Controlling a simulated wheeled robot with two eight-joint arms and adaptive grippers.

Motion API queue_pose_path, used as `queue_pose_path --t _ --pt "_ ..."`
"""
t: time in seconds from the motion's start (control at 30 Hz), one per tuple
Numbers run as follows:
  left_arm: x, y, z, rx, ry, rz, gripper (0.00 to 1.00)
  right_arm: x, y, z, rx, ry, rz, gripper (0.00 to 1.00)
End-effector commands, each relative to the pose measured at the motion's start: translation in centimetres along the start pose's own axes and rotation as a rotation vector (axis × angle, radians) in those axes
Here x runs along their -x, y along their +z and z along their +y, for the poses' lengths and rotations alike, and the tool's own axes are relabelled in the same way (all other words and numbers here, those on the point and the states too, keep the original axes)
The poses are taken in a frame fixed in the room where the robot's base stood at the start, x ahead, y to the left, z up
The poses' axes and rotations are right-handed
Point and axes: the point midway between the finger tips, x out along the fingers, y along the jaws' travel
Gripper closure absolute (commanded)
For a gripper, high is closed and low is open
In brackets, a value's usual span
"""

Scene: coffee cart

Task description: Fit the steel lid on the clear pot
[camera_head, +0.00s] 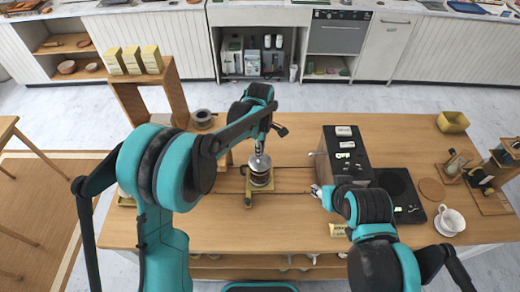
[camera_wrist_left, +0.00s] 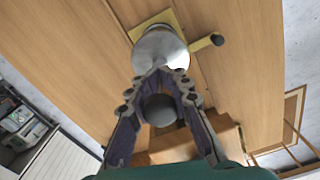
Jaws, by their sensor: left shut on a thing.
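The steel lid (camera_head: 260,163) is a shiny dome at the top of the clear pot (camera_head: 261,180), which has dark contents and stands upright on a yellowish stand (camera_head: 248,201). My left gripper (camera_head: 260,147) points down and is shut on the top of the lid. In the left wrist view the fingertips (camera_wrist_left: 160,73) meet at the lid (camera_wrist_left: 158,48), which covers most of the pot. Whether the lid is fully seated or slightly above the rim cannot be told. My right gripper (camera_head: 318,191) is right of the pot, low over the table; its finger opening is unclear.
A black-topped box (camera_head: 345,154) stands right of the pot, beside a dark plate (camera_head: 398,192) and a white cup (camera_head: 449,221). A wooden shelf (camera_head: 150,84) with yellow boxes rises at left. The wooden table (camera_head: 235,232) is clear in front of the pot.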

Motion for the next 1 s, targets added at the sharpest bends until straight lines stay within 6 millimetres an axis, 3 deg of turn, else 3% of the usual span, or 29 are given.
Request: queue_pose_path --t 0.17,0.2,0.23,0.27,0.57,1.0 --pt "-0.4 0.0 0.0 0.000 0.000 0.000 1.00 -0.3 0.2 0.0 0.000 0.000 0.000 0.60" --pt "-0.5 0.0 0.0 0.000 0.000 0.000 0.81 -0.3 0.2 0.0 0.000 0.000 0.000 0.60" --pt "-0.4 0.0 0.0 0.000 0.000 0.000 0.73 -0.3 0.2 0.0 0.000 0.000 0.000 0.60" --pt "-0.4 0.0 0.0 0.000 0.000 0.000 0.72 -0.2 0.2 0.0 0.000 0.000 0.000 0.60" --pt "-0.2 0.0 0.0 0.000 0.000 0.000 0.72 -0.2 0.1 0.0 0.000 0.000 0.000 0.60" --pt "3.4 0.0 0.0 0.000 0.000 0.000 0.72 1.7 -1.2 0.0 0.000 0.000 0.000 0.60"
